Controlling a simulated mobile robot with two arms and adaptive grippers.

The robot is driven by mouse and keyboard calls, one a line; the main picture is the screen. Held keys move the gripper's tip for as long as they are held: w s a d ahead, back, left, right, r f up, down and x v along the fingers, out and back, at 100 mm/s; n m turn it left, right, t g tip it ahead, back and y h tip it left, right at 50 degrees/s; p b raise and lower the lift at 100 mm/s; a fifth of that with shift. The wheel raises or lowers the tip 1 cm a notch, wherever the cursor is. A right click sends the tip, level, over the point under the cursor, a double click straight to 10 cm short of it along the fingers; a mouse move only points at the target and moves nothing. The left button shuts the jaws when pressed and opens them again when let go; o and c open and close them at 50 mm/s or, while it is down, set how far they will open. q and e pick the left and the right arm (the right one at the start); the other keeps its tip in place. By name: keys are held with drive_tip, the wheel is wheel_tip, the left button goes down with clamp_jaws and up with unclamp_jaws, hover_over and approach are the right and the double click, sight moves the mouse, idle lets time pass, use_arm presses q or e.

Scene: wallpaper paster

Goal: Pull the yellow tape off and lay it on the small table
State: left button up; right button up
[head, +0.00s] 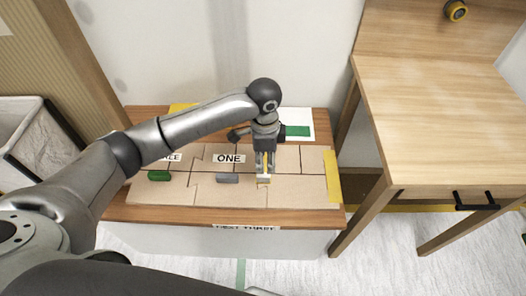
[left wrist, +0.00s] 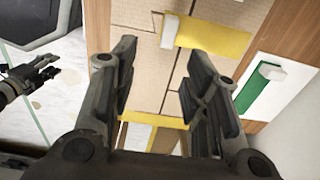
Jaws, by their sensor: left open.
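A yellow tape strip with a pale end tab lies on the cardboard panel (head: 300,190) on the low wooden table (head: 322,213). In the left wrist view this yellow tape (left wrist: 222,40) lies just beyond my fingertips. My left gripper (head: 265,173) points down over the strip, partly hiding it in the head view. In the left wrist view its fingers (left wrist: 161,44) are apart, with nothing held between them. My right gripper (left wrist: 35,76) shows small at the left of that view, away from the tape; its jaw state is unclear.
Another yellow strip (head: 333,177) runs along the panel's right edge. A green piece (head: 159,176) and a grey piece (head: 227,178) lie left of my gripper. A green piece (head: 297,131) lies on white paper behind. A taller wooden desk (head: 440,110) stands right, its top mostly bare.

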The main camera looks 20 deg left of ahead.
sight(263, 175)
use_arm(q)
drive_tip(key=f, duration=0.2)
drive_tip(key=f+b, duration=0.1)
drive_tip(key=f, duration=0.2)
drive_tip(key=a+f+b, duration=0.1)
drive_tip(key=f, duration=0.2)
drive_tip(key=shift+w, duration=0.4)
drive_tip(key=shift+f, duration=1.05)
use_arm(e)
drive_tip(key=w+r, duration=0.4)
drive_tip(key=r, duration=0.1)
drive_tip(key=shift+a+r, duration=0.3)
drive_tip(key=shift+r, duration=0.1)
use_arm(q)
clamp_jaws()
